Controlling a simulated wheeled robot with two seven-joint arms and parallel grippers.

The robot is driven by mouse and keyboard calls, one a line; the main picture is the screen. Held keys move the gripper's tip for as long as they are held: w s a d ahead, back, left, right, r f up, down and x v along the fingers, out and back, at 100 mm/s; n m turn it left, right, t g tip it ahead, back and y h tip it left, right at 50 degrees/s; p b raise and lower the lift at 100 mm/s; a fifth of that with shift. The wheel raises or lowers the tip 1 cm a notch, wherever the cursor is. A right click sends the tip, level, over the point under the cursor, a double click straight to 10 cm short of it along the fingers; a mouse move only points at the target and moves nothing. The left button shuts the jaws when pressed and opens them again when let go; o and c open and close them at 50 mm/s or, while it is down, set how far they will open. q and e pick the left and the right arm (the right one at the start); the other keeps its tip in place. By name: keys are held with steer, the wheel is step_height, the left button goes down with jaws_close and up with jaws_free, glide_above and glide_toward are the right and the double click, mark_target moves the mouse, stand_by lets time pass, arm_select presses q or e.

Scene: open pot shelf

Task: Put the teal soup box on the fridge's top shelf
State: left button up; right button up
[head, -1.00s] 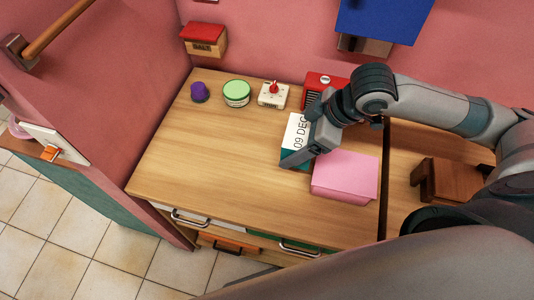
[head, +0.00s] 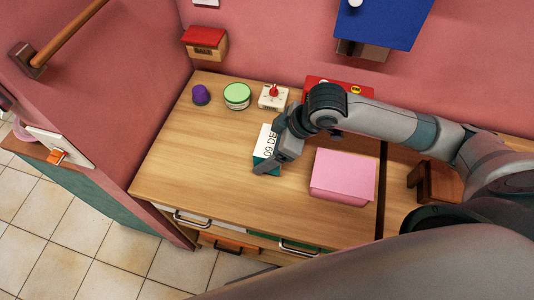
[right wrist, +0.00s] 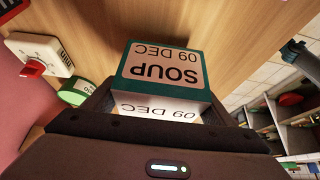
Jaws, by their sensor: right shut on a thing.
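The teal soup box (head: 265,141) has a white label that reads "SOUP" and "09 DEC". It is between the fingers of my right gripper (head: 270,160), over the left-middle part of the wooden counter. The fingers hide part of it. The soup box (right wrist: 162,66) fills the centre of the right wrist view, with the right gripper (right wrist: 160,112) shut on it. I cannot tell whether its bottom touches the counter. My left gripper is not in view. I cannot make out the fridge or its top shelf for sure.
A pink box (head: 343,175) stands on the counter (head: 200,160) right of the gripper. A purple item (head: 201,94), a green-lidded jar (head: 237,95), a white timer (head: 273,96) and a red box (head: 345,88) line the back. The counter's left part is clear.

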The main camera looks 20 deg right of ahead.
steer(key=shift+f+p, duration=0.3)
steer(key=shift+f, duration=1.25)
steer(key=shift+f, duration=0.1)
steer(key=o, duration=1.4)
steer(key=shift+s+d+r, duration=0.15)
steer(key=shift+d+r, duration=0.1)
steer(key=shift+r, duration=0.25)
steer(key=b+v, duration=0.1)
steer(key=v, duration=1)
steer(key=shift+a, duration=0.1)
